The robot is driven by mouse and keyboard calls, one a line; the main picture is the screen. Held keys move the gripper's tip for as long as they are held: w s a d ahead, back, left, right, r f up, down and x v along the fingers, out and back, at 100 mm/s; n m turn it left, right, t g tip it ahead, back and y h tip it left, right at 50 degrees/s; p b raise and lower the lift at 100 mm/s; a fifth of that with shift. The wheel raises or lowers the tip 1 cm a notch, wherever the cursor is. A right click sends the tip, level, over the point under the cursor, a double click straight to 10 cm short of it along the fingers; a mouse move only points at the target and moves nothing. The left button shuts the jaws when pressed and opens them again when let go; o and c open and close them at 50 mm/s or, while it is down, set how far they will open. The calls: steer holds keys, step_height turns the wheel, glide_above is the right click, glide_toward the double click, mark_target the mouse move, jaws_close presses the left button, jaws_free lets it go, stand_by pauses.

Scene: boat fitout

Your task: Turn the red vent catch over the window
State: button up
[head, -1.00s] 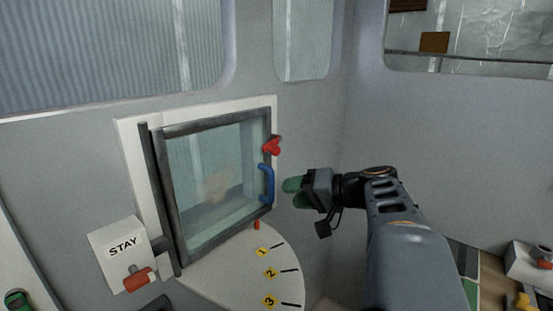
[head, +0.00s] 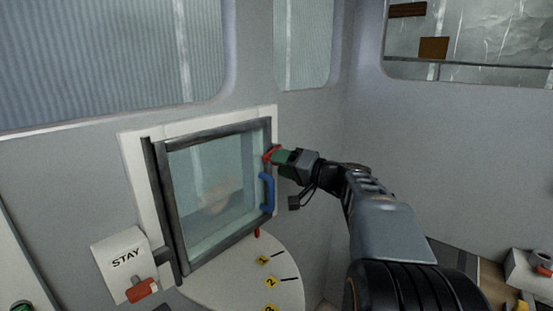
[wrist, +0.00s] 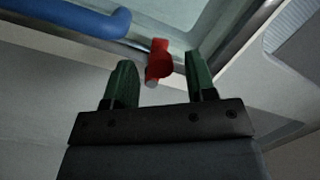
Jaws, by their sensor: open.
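The red vent catch (head: 267,157) is on the right edge of the dark-framed square window (head: 215,180), above the blue handle (head: 267,190). In the head view my gripper (head: 276,156) is at the catch and its green fingers partly hide it. In the wrist view the red catch (wrist: 158,62) shows between the two green fingers of my open gripper (wrist: 160,70), nearer the left finger. A gap shows on each side of it, and I cannot tell whether either finger touches it. The window looks shut.
The blue handle (wrist: 80,18) lies close by at the upper left of the wrist view. A white box marked STAY (head: 120,262) with a red knob is left of the window. A pale curved plate (head: 240,282) with yellow numbered tags sits below.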

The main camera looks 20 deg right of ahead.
steer(key=shift+x, duration=1.1)
